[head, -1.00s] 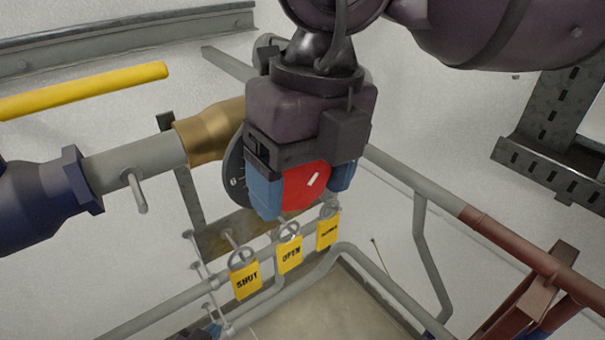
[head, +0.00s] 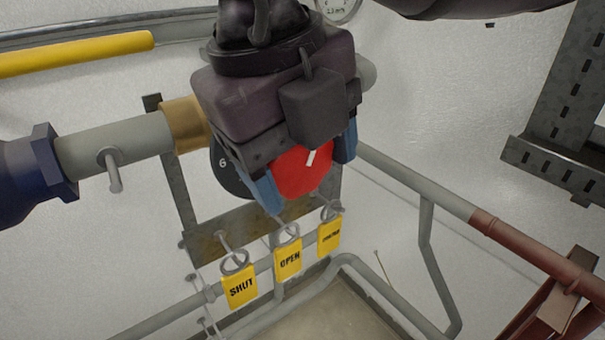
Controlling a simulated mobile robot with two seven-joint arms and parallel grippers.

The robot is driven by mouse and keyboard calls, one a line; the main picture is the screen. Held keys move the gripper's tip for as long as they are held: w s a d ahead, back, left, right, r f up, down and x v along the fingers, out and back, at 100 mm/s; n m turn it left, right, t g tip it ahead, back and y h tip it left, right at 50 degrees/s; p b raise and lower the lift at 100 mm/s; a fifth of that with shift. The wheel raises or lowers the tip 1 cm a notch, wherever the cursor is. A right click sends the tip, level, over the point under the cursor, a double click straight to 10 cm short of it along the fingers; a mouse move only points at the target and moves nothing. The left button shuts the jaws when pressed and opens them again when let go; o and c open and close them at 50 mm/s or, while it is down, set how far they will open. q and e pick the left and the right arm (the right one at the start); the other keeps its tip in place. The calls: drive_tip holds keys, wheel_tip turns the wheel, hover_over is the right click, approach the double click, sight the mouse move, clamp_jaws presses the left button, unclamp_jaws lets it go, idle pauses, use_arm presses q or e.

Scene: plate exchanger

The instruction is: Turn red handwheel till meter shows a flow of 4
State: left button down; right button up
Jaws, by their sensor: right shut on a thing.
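The red handwheel (head: 303,174) shows as a red disc with a short white mark near its upper right. My right gripper (head: 308,176) comes down from above, with its blue fingers on either side of the handwheel, shut on it. A dark dial (head: 226,168) sits behind the handwheel; only its left part shows, with a 6 on it. The round meter (head: 338,8) is cut off at the top edge; small text shows on it, too small to read surely. My left gripper is not in view.
A grey pipe with a brass fitting (head: 184,124) runs left of the handwheel. Yellow tags SHUT (head: 240,287), OPEN (head: 288,259) and a third (head: 330,237) hang below on rings. A grey and rust-red pipe (head: 535,250) slopes right. A yellow bar (head: 75,54) is upper left.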

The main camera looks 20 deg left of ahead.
drive_tip(key=shift+t+h+b, duration=0.35)
drive_tip(key=shift+t+h, duration=0.25)
drive_tip(key=shift+t, duration=0.1)
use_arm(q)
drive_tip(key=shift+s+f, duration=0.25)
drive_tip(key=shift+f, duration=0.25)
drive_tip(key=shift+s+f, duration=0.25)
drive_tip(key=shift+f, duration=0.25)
use_arm(e)
drive_tip(key=shift+r+t, duration=0.1)
drive_tip(key=shift+t, duration=0.2)
drive_tip(key=o, duration=0.9)
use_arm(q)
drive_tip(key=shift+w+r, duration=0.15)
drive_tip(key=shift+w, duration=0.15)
use_arm(e)
drive_tip(key=shift+s+a+r, duration=0.1)
drive_tip(key=shift+r, duration=0.1)
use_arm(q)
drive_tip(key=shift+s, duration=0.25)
use_arm(e)
drive_tip(key=v, duration=1)
drive_tip(key=shift+a+r, duration=0.1)
drive_tip(key=shift+a, duration=0.15)
